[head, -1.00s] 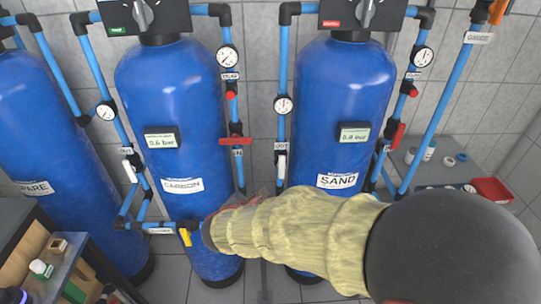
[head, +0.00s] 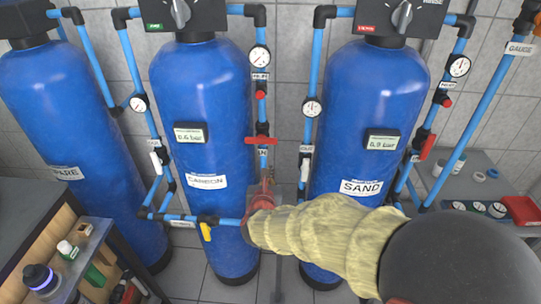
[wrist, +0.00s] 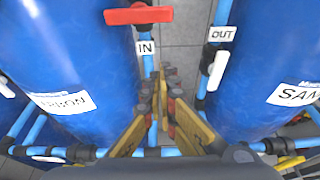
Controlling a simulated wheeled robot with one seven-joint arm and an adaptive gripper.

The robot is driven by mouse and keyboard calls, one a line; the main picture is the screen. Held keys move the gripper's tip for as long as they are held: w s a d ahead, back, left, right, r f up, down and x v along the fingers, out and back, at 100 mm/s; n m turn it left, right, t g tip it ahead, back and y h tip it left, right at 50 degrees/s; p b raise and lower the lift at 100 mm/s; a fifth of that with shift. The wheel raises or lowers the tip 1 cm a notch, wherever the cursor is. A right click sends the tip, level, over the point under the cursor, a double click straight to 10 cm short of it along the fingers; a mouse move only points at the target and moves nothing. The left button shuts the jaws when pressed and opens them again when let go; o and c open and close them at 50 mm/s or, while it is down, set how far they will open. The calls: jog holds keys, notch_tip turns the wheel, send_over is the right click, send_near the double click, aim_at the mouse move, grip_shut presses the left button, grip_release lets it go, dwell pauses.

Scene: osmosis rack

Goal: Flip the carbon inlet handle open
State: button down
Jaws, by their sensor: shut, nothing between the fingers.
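The carbon inlet handle (head: 262,141) is a red lever set crosswise on the blue vertical pipe right of the carbon tank (head: 205,100). An IN label (wrist: 146,48) sits just below it. My gripper (head: 266,183) is below the handle and the label, in front of the pipe and apart from the handle. In the wrist view my gripper (wrist: 163,76) has its fingertips together with nothing between them. My arm hides the lower pipe in the head view.
The sand tank (head: 365,110) stands close on the right, with a white-handled OUT valve (wrist: 218,68) on its left pipe. A yellow handle (head: 206,231) is on the low pipe left of my gripper. A narrow floor gap lies between the tanks.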

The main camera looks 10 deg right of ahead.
aim_at(261, 141)
jog(key=b+x, duration=0.3)
jog(key=x, duration=0.7)
jog(key=shift+r+p, duration=0.4)
jog(key=shift+r, duration=1.6)
